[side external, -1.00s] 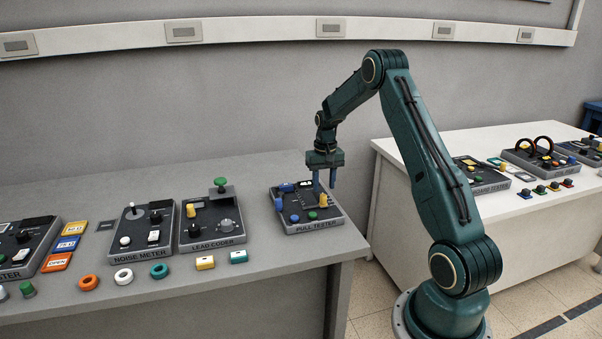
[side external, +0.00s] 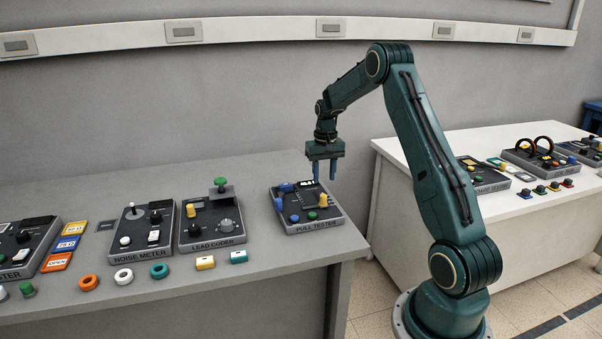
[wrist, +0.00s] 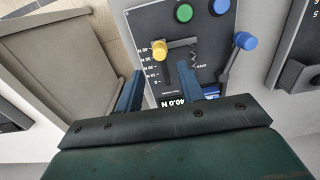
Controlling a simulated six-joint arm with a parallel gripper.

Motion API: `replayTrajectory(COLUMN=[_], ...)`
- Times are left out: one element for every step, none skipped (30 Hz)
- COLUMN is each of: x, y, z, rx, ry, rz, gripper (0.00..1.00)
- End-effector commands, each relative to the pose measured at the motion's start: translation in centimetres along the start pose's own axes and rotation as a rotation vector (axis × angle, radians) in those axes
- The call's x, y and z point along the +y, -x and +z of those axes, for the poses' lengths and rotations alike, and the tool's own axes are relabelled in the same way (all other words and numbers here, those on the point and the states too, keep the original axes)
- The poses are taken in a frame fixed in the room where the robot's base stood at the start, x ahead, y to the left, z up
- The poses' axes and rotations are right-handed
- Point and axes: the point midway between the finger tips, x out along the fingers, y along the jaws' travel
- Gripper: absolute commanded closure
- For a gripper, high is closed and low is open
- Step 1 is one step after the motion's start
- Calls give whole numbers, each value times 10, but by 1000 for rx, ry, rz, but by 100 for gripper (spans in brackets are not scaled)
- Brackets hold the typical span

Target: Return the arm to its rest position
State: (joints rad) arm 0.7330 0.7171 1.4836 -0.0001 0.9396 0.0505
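My gripper (side external: 324,172) hangs pointing down above the pull tester (side external: 318,228), near the right end of the grey bench. Its two blue fingers are apart, with nothing between them, and their tips are clear of the tester's panel. In the wrist view the open fingers (wrist: 160,88) show over the tester, with its yellow knob (wrist: 159,50), green button (wrist: 184,12) and blue lever (wrist: 245,41) in view. The tester's display there reads 40.0 N.
The lead coder (side external: 212,241) and noise meter (side external: 140,252) stand to the left on the grey bench (side external: 300,272). Coloured rings and blocks lie along its front. A white bench (side external: 410,215) with more devices stands behind my arm. Space above the benches is clear.

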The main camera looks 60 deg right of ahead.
Motion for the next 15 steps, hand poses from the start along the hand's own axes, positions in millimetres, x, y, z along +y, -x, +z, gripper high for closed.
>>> replayTrajectory(x=[-2, -4, -6, -9, -12, -16, -19, -23, -29, -33, -38, -44, -49, -54, -60], y=[3, 5, 8, 11, 15, 21, 26, 31, 39, 45, 51, 60, 66, 73, 81], z=[1, 2, 4, 5, 7, 10, 12, 15, 20, 24, 28, 34, 39, 44, 51], rx=[4, 6, 9, 12, 16, 22, 26, 32, 40, 46, 54, 62, 70, 77, 87], ry=[4, 7, 13, 18, 24, 33, 40, 49, 61, 72, 82, 97, 109, 120, 136], rz=[0, 0, -1, -1, -1, -2, -2, -2, -3, -4, -5, -6, -7, -8, -10], gripper=[62, 62, 62, 62, 62, 62, 62, 62, 62, 62, 62, 62, 62, 62, 62])
